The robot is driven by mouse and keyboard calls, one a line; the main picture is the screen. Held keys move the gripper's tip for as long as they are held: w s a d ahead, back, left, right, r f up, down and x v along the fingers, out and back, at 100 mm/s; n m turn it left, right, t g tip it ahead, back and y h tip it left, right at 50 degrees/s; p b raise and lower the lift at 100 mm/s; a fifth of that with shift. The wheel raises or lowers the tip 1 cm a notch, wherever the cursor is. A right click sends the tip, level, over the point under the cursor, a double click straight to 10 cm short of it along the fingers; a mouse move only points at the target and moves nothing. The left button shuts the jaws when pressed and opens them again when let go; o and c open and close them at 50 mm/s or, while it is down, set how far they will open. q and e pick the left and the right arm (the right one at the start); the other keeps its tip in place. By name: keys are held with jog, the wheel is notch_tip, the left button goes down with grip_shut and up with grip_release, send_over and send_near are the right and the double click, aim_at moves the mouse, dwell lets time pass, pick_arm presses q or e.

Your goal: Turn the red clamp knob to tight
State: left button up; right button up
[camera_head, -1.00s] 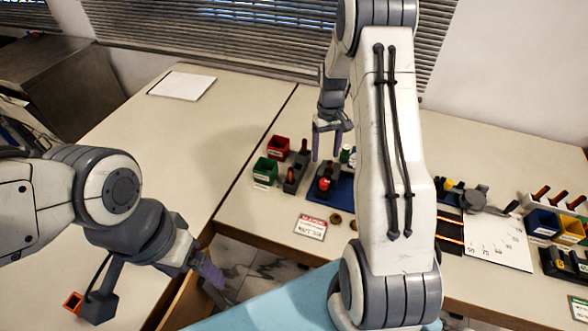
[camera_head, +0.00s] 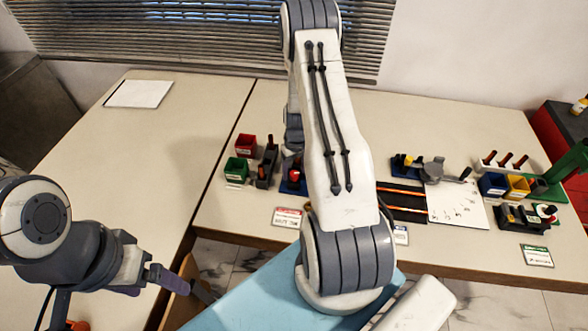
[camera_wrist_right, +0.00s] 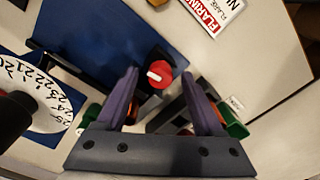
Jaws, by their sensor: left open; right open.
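The red clamp knob (camera_wrist_right: 160,74) has a white pointer bar and sits beside a blue plate (camera_wrist_right: 105,35) in the right wrist view. In the head view, red (camera_head: 292,166) shows there beside my right arm, which partly covers it. My right gripper (camera_wrist_right: 160,80) is open, its two purple-grey fingers on either side of the knob in the picture. I cannot tell whether they touch it or how far above it they are. In the head view my right gripper is hidden behind its arm. My left gripper (camera_head: 186,284) is open and empty at the lower left, away from the rig.
Red (camera_head: 246,146) and green (camera_head: 237,170) bins and a dark tool rack (camera_head: 266,166) stand left of the knob. A white numbered dial (camera_wrist_right: 40,92) lies left in the right wrist view. Right on the bench are blue and yellow bins (camera_head: 517,186) and a scale sheet (camera_head: 457,205).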

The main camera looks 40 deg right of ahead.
jog(key=shift+f, duration=0.25)
grip_shut()
jog(key=shift+f+m+b, duration=0.1)
jog(key=shift+m+b, duration=0.25)
jog(key=shift+m, duration=0.55)
